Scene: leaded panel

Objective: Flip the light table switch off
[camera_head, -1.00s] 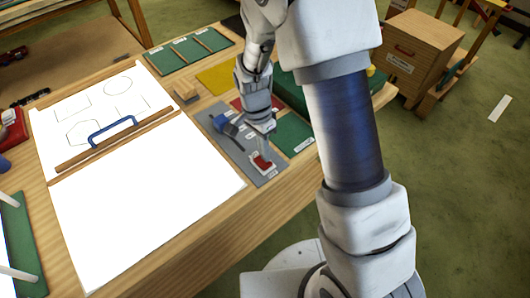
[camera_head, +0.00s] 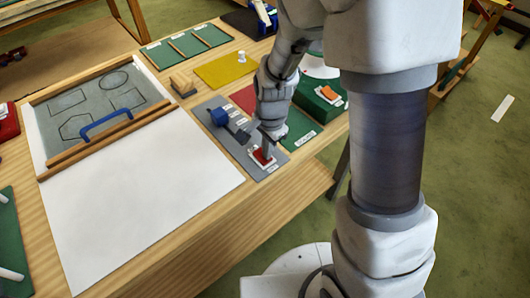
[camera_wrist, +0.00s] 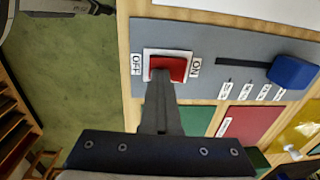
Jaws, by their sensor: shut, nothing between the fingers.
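The light table switch (camera_head: 262,157) is a red rocker in a white frame on a grey panel (camera_head: 226,131). In the wrist view the red rocker (camera_wrist: 172,67) lies between an "OFF" label at left and an "ON" label at right. My gripper (camera_head: 266,150) is shut and empty; its fingertips (camera_wrist: 160,78) are at the left, "OFF" part of the rocker and cover some of it. They look to be touching it. The light table's upper part (camera_head: 85,110) is dark grey-green with outlined shapes, and its lower part (camera_head: 140,195) is plain white.
A blue slider knob (camera_head: 219,116) is on the same panel, above the switch; it also shows in the wrist view (camera_wrist: 292,72). A blue handle (camera_head: 105,124) and wooden bars cross the light table. Green, yellow and red mats lie beyond the panel.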

